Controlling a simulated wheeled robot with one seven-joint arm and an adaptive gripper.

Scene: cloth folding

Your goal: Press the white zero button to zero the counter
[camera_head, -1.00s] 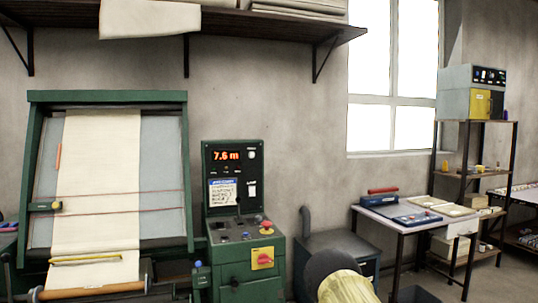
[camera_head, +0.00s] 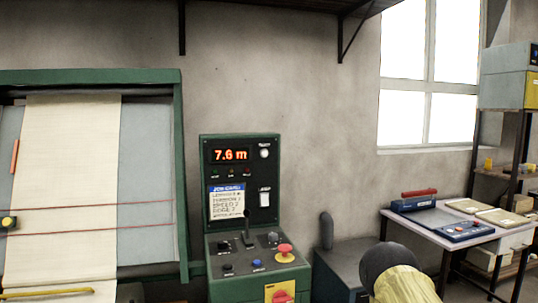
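The counter display (camera_head: 230,155) shows 7.6 m in red digits on the upright black panel of the green control console (camera_head: 240,143). A round white button (camera_head: 264,153) sits just right of the display. A white rectangular switch or button (camera_head: 264,199) sits lower on the same panel. The small labels are too blurred to read, so I cannot tell from print which one is marked zero. Nothing touches the panel. My gripper is not in view.
The console's sloped deck carries a black lever (camera_head: 248,230) and a red button (camera_head: 285,252). A green-framed cloth machine (camera_head: 178,180) stands left. A dark rounded object with a yellowish part (camera_head: 403,287) is in the right foreground. A worktable (camera_head: 410,222) stands right.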

